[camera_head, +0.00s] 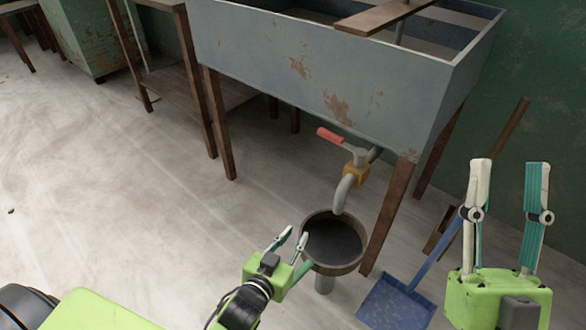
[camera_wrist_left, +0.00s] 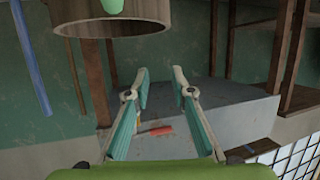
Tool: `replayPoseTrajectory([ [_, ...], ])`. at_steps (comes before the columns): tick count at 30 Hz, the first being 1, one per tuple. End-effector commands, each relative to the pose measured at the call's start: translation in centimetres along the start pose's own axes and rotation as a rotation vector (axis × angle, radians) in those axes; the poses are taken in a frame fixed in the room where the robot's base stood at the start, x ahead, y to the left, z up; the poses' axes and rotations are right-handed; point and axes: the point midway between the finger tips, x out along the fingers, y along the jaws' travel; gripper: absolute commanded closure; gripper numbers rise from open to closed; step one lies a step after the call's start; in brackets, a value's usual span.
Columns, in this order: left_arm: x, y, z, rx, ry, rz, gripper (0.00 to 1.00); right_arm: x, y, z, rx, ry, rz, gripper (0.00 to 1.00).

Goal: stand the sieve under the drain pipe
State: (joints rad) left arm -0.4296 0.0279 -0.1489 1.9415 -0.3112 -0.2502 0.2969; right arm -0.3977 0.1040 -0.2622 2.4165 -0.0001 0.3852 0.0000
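The sieve (camera_head: 334,268) is a round brown-rimmed one with a dark mesh and a green handle (camera_head: 304,272). It is under the drain pipe (camera_head: 344,193); the pipe's mouth overlaps its far rim. My left gripper (camera_head: 294,238) is open and empty, just left of the sieve and apart from the handle. In the left wrist view its fingers (camera_wrist_left: 158,82) are spread, with the sieve (camera_wrist_left: 112,28) at the top. My right gripper (camera_head: 509,163) is open and empty at the right.
A rusty grey trough (camera_head: 325,80) on wooden legs stands over the pipe, with a red-handled valve (camera_head: 340,143). A wooden leg (camera_head: 390,215) is close right of the sieve. A blue dustpan (camera_head: 395,303) lies nearer my right gripper.

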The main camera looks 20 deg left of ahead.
Motion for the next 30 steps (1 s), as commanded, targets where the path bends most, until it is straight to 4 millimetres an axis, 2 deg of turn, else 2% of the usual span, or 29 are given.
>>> replayPoseTrajectory([
  [1,-0.2,0.7,-3.3,0.001,0.081,0.026,0.78,0.0,0.0,0.0,0.000,0.000,0.000,0.60],
  [2,-0.6,1.3,-5.5,0.003,0.139,0.044,0.78,0.0,0.0,0.0,0.000,0.001,0.000,0.60],
  [3,-1.3,2.0,-8.8,0.003,0.226,0.071,0.78,0.0,0.0,0.0,0.000,0.001,0.000,0.60],
  [5,-3.0,3.2,-14.2,0.003,0.370,0.109,0.78,0.0,0.0,0.0,0.000,0.001,0.000,0.60],
  [6,-4.6,3.8,-17.7,0.001,0.469,0.132,0.78,0.0,0.0,0.0,0.000,0.002,0.000,0.60],
  [8,-7.3,4.6,-22.5,-0.003,0.612,0.161,0.78,0.0,0.0,-0.1,0.000,0.002,0.000,0.60],
  [9,-9.2,4.9,-25.3,-0.008,0.702,0.175,0.78,0.0,0.0,-0.1,0.000,0.002,0.000,0.60],
  [12,-14.1,5.2,-30.9,-0.026,0.896,0.200,0.78,0.0,0.0,-0.1,0.000,0.003,0.000,0.60],
  [13,-15.3,5.2,-32.1,-0.029,0.943,0.203,0.78,0.0,0.0,-0.1,0.000,0.003,0.000,0.60],
  [15,-17.8,5.0,-34.3,-0.040,1.030,0.208,0.78,0.0,0.0,-0.1,0.000,0.003,0.000,0.60],
  [19,-20.2,4.8,-36.1,-0.054,1.110,0.211,0.78,0.0,0.0,-0.1,0.000,0.003,0.000,0.60],
  [30,-20.4,4.8,-36.2,-0.055,1.118,0.210,0.78,0.0,0.0,-0.1,0.000,0.003,0.000,0.60],
])
